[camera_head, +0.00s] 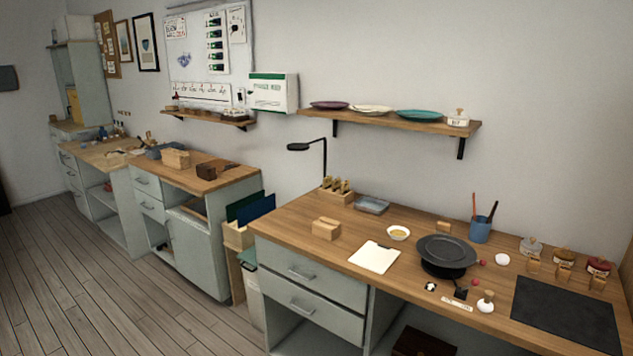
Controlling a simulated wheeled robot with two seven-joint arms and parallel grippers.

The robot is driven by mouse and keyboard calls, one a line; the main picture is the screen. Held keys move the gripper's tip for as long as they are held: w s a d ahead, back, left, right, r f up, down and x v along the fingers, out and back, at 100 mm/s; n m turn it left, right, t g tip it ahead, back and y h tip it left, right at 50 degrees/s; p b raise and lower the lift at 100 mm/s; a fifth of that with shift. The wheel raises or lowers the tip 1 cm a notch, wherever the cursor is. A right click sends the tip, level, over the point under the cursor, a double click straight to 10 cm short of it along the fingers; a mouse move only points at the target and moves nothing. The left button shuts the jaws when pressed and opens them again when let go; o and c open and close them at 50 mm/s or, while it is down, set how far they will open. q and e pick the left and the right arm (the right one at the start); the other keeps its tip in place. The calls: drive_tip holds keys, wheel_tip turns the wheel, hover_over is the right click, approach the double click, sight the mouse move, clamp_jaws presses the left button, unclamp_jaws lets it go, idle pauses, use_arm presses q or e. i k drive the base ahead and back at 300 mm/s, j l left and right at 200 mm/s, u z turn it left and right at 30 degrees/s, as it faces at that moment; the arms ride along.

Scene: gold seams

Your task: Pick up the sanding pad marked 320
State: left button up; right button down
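No sanding pad with a readable 320 mark can be made out; labels are too small to read from here. Small wooden blocks and a brown box (209,170) sit on the middle cabinet top. A wooden block (326,229) and a small wooden block (443,227) rest on the right workbench (290,235). I cannot tell whether any of these is a sanding pad. Neither of my grippers shows in the head view.
On the right workbench are a black plate on a stand (446,251), a white sheet (374,257), a blue cup (480,230), a dark mat (566,312) and several jars. A shelf (390,115) holds plates above. Wooden floor (100,300) lies clear at left.

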sight(326, 181)
drive_tip(key=i+j+z, duration=0.1)
drive_tip(key=i, duration=0.9)
